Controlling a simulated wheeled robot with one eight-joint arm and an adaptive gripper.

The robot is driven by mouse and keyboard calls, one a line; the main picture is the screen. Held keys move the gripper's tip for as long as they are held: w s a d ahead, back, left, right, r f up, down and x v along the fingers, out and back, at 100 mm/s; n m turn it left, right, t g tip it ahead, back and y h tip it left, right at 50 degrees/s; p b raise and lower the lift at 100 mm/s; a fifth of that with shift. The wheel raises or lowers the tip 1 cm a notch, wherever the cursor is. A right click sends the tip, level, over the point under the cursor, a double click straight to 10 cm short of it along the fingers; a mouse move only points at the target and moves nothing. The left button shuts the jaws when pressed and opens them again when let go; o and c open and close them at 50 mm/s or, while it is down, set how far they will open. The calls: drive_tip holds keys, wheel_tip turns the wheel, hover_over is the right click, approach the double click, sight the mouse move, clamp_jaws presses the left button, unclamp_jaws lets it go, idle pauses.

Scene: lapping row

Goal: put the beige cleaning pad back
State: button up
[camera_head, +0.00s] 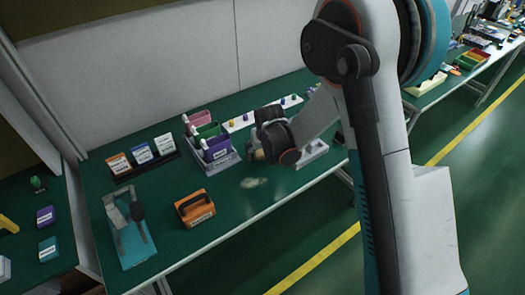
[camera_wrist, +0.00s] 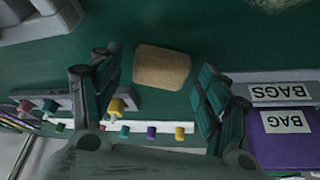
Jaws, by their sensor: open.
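The beige cleaning pad (camera_wrist: 162,67) is a small rounded block. In the wrist view it shows between the two fingers of my gripper (camera_wrist: 158,70), with green tabletop visible on both sides of it. My gripper is open; neither finger appears to touch the pad. In the head view my gripper (camera_head: 262,143) is over the table, right of the purple bin (camera_head: 217,149), and a small beige patch of the pad (camera_head: 258,155) shows at its fingers. The height of the fingers over the pad is hard to judge.
Pink (camera_head: 196,120) and green (camera_head: 207,131) bins stand behind the purple one. A white strip with coloured pegs (camera_head: 238,123) lies behind my gripper. A pale smudge (camera_head: 253,182) marks the front tabletop.

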drive_tip(key=shift+r, duration=0.1)
drive_tip(key=p+v, duration=0.4)
drive_tip(key=v, duration=0.8)
